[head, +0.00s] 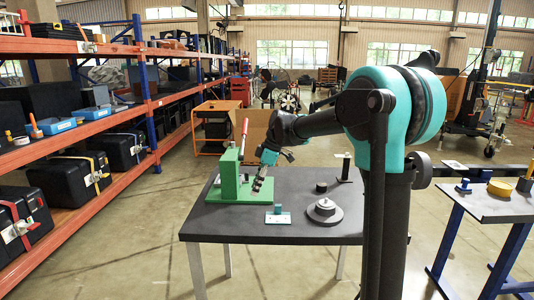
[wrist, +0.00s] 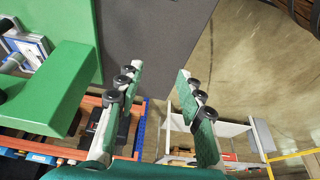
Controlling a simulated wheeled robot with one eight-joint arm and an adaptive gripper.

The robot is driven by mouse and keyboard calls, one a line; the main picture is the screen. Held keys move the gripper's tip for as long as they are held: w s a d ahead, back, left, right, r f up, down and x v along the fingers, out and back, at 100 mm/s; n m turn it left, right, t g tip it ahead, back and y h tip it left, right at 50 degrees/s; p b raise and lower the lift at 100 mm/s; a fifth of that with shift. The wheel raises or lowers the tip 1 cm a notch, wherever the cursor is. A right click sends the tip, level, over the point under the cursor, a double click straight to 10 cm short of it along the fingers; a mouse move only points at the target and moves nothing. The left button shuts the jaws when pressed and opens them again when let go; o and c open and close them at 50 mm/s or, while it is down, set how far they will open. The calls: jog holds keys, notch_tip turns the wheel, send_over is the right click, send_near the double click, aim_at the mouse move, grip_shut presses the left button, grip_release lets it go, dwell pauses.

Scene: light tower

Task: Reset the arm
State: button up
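My arm reaches out over the dark table (head: 290,230). My gripper (head: 259,184) points down beside the right side of the green press-like device (head: 229,177) with a red lever. In the head view I cannot tell whether they touch. In the wrist view my gripper (wrist: 160,74) is open, with a clear gap between its two fingers and nothing held. The green device (wrist: 62,85) fills the left of the wrist view, apart from the left finger.
On the table are a small teal-and-white block (head: 278,215), a grey stepped disc (head: 325,209), a small black cylinder (head: 321,187) and a black stand (head: 345,168). A blue-framed side table (head: 488,204) is at right, and orange shelving (head: 75,137) at left.

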jog(key=s+d+f+m+t+h, duration=0.2)
jog(key=s+d+f+m, duration=0.7)
jog(key=s+d, duration=0.2)
jog(key=s+d+f+m+t+h, duration=0.2)
jog(key=s+d+f+m, duration=0.7)
jog(key=s+d, duration=0.3)
jog(key=s, duration=0.3)
jog(key=shift+s+f, duration=0.2)
jog(key=shift+f, duration=0.1)
